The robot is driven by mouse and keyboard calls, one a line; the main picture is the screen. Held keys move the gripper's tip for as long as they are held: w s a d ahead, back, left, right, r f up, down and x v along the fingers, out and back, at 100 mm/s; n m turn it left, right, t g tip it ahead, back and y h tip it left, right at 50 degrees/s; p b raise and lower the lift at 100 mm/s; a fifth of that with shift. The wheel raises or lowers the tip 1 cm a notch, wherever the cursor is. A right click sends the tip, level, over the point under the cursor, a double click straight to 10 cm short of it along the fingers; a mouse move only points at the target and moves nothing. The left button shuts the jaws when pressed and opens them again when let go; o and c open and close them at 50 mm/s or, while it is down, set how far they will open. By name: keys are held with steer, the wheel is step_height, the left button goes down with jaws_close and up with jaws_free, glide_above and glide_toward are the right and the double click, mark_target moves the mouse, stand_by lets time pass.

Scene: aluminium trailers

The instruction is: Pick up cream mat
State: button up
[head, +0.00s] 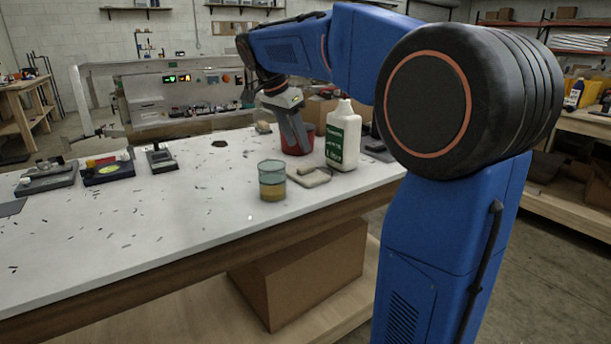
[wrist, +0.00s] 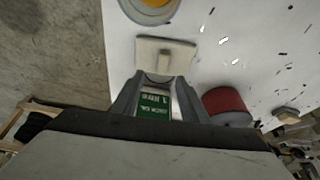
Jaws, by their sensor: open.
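The cream mat (head: 305,181) lies flat on the white workbench, between the glass jar and the white bottle. A raised cream piece sits on it. In the wrist view the cream mat (wrist: 148,60) is just beyond my fingertips, with the raised piece near its middle. My gripper (head: 303,150) points down above the bench, behind the mat and in front of the red pot. In the wrist view my gripper (wrist: 160,82) is open, its two fingers apart. The bottle's green label shows in the gap between the fingers, and nothing looks held.
A white bottle with a green label (head: 346,148) stands upright just right of the mat. A glass jar with amber contents (head: 272,182) stands to its left. A red pot (wrist: 228,104) stands close by. Small dark bits litter the otherwise clear bench middle (head: 190,215).

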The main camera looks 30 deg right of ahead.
mark_target(306, 166)
steer(key=x, duration=0.3)
steer(key=shift+f, duration=0.15)
steer(key=shift+w+x, duration=0.15)
steer(key=shift+x, duration=1.15)
steer(key=shift+w+x, duration=0.2)
steer(key=shift+x, duration=1.15)
jaws_close()
